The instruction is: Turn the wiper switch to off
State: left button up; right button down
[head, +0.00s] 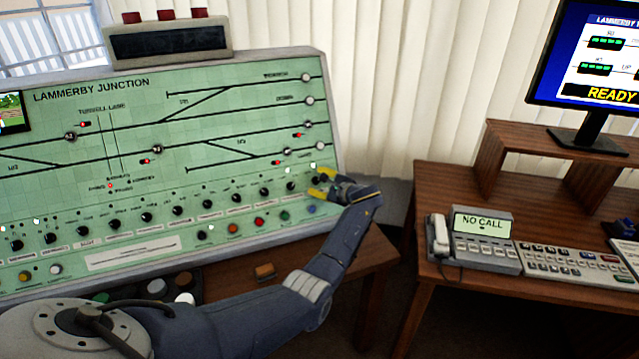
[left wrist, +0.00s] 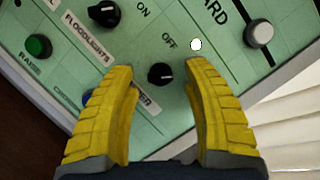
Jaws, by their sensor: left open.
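The wiper switch, a small black rotary knob (left wrist: 160,73), sits on the green panel between my left gripper's fingertips in the left wrist view. OFF is printed above it, with ON farther up. Its label is partly hidden by the left finger. A small white mark shows on the knob, but I cannot tell its exact setting. My left gripper (head: 314,181) is open at the panel's right end; its yellow fingers also show in the left wrist view (left wrist: 155,68), on either side of the knob with gaps. I cannot tell whether they touch the panel. My right gripper is not in view.
The floodlights knob (left wrist: 104,13) and a green raise button (left wrist: 38,46) are nearby. A blue button (head: 311,209) lies just below the gripper. A lit white lamp (left wrist: 196,44) is close to the knob. A desk with a phone (head: 476,240) stands at right.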

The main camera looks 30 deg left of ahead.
pick_arm(q)
grip_shut()
dwell(0.3)
jog(key=shift+n, duration=0.4)
jog(key=n+g, duration=0.1)
jog(key=n, duration=0.2)
jog(key=shift+w+r+h, duration=0.1)
jog(key=shift+r+h, duration=0.05)
jog(key=shift+h, duration=0.25)
jog(key=n+g+h, duration=0.1)
jog(key=n, duration=0.3)
jog(key=shift+n, duration=0.3)
grip_release()
jog(key=shift+d+r, duration=0.1)
